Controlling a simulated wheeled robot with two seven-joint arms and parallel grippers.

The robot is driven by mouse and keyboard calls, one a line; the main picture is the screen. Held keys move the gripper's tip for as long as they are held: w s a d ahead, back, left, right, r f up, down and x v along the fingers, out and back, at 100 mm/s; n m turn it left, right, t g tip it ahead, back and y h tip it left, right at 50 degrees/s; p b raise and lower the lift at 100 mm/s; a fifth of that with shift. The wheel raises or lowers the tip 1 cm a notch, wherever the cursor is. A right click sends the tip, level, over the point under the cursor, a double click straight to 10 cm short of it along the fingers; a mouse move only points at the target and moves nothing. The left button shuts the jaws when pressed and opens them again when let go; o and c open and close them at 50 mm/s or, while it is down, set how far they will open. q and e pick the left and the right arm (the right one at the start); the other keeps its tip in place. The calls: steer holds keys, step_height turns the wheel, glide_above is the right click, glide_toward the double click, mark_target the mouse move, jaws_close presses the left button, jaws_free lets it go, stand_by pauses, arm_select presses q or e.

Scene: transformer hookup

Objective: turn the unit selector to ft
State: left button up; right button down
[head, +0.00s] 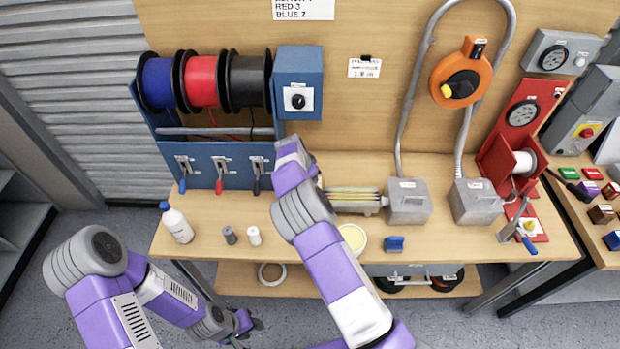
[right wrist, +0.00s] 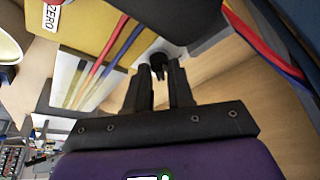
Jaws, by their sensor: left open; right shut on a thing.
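My right arm reaches over the bench in the head view, and its gripper is hidden there behind the arm. In the right wrist view my right gripper (right wrist: 160,88) has its two fingers close together on a small black knob (right wrist: 157,57). The knob stands by a yellow housing (right wrist: 88,22) with a ZERO label (right wrist: 51,17). This appears to be the unit selector, but no unit marks or pointer can be read. My left gripper (head: 250,324) is open and empty, low in front of the bench, away from the housing.
A blue rack holds blue, red and black spools (head: 247,80). A blue box with a dial (head: 297,98) stands beside it.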

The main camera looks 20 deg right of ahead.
stand_by(0.5)
steer(key=c, duration=1)
jaws_free()
steer(key=v, duration=0.7)
steer(key=shift+a+r, duration=0.1)
steer(key=shift+r, duration=0.2)
